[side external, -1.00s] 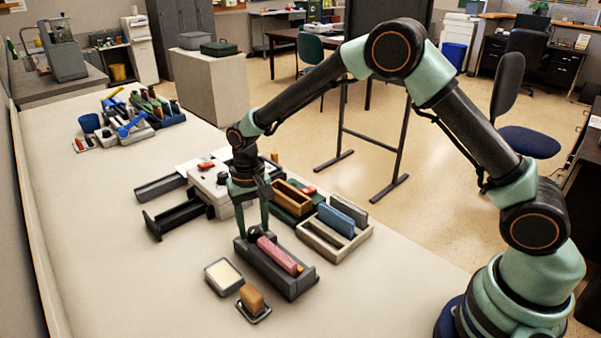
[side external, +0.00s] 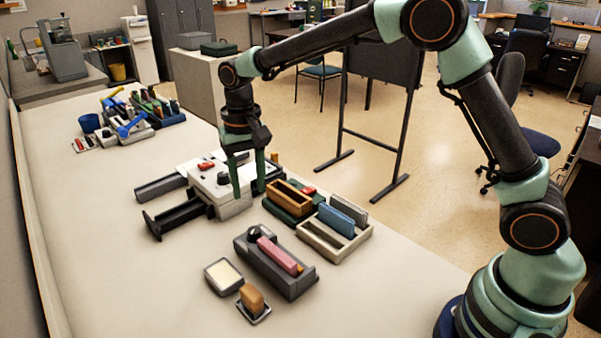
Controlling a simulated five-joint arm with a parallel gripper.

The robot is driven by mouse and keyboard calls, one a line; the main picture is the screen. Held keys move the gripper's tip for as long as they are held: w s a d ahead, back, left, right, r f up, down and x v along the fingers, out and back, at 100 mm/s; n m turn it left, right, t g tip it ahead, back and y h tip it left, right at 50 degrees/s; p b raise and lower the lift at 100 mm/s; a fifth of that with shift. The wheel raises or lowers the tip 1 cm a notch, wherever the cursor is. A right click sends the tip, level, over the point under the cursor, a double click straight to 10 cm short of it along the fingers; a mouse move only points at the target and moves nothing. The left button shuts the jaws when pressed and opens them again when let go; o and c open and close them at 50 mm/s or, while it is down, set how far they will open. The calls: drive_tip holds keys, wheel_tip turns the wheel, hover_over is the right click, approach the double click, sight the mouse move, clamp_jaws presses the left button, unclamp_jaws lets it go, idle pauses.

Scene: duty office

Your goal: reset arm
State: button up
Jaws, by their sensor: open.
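My gripper (side external: 248,190) points down, with its two green fingers apart and nothing between them. It hangs over the middle of the white table, in front of the white box unit (side external: 212,180) and left of the wooden block in the green tray (side external: 292,190). Whether the fingertips touch the unit is hard to tell from this side. The dark holder (side external: 288,284) with a pink bar (side external: 275,252) and a black knob (side external: 254,232) stands on the table nearer the camera, clear of my gripper.
A light divided tray (side external: 333,245) holds blue and grey blocks. A white-topped pad (side external: 223,275) and a tan block (side external: 252,298) lie in front. Tools cluster at the far left (side external: 130,120). The table's left front is clear.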

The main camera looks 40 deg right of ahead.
drive_tip(key=shift+r, duration=0.55)
drive_tip(key=s+d+r+n+t, duration=0.1)
drive_tip(key=s+d+r+t, duration=0.1)
drive_tip(key=s+d+r, duration=0.55)
drive_tip(key=s+d+r+n+t, duration=0.1)
drive_tip(key=s+d, duration=0.4)
drive_tip(key=s, duration=0.6)
drive_tip(key=shift+d+n+t, duration=0.2)
drive_tip(key=shift+n+t, duration=0.5)
drive_tip(key=shift+t, duration=0.6)
